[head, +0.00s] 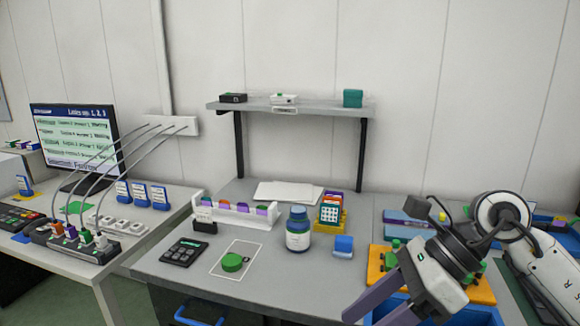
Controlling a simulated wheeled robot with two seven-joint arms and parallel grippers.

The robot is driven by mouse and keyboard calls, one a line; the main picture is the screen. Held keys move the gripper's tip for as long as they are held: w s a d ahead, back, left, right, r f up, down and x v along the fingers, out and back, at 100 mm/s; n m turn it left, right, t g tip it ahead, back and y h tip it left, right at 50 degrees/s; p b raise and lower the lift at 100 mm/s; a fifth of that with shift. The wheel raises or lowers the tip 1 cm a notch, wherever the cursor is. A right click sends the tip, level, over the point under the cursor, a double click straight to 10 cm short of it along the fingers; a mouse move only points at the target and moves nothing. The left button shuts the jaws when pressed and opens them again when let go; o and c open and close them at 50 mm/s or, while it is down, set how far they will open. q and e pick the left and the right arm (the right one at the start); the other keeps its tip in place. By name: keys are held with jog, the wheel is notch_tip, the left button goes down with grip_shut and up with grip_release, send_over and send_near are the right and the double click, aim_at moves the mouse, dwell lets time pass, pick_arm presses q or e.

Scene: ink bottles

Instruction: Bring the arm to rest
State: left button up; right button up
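My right arm comes in from the right, and its gripper (372,316) hangs at the lower right, near the front of the grey table (200,295). Its two dark fingers point down and left, spread apart, with nothing seen between them; their tips reach the bottom of the picture. My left gripper is not in view. A blue ink bottle (298,232) with a pale label stands upright on the table, left of and behind the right gripper, apart from it. A green round disc (232,262) lies inside a white outlined rectangle (246,247).
Beside my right arm are an orange tray (378,268) and a blue bin (480,318), partly hidden by it. A white rack (235,216), card holder (331,212), blue block (343,246) and keypad (184,252) stand on the table. A shelf (330,108) rises behind.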

jog(key=s+a+r+m+y, duration=0.3)
jog(key=a+r+m+y, duration=0.1)
jog(key=a+m+y, duration=0.55)
jog(key=w+d+f+m+t+h, duration=0.1)
jog(key=w+d+f+m+t, duration=0.2)
jog(key=m+t, duration=0.55)
jog(key=w+d+f+m+t+h, duration=0.1)
jog(key=w+d+f+m+t, duration=0.15)
jog(key=m+t, duration=0.65)
jog(key=s+d+f+m+g+h, duration=0.1)
jog(key=d+f+m+h, duration=0.35)
jog(key=f+m, duration=0.3)
jog(key=d+f+m+h, duration=0.3)
jog(key=f+m+h, duration=0.35)
jog(key=f, duration=0.25)
jog(key=s+d+f+m+g+h, duration=0.2)
jog(key=s+f+m+g, duration=0.5)
jog(key=s+f, duration=0.8)
notch_tip(320, 180, down, 3)
jog(key=shift+s+d+r, duration=0.1)
jog(key=shift+s+d, duration=0.05)
jog(key=shift+d, duration=0.2)
jog(key=shift+h, duration=0.25)
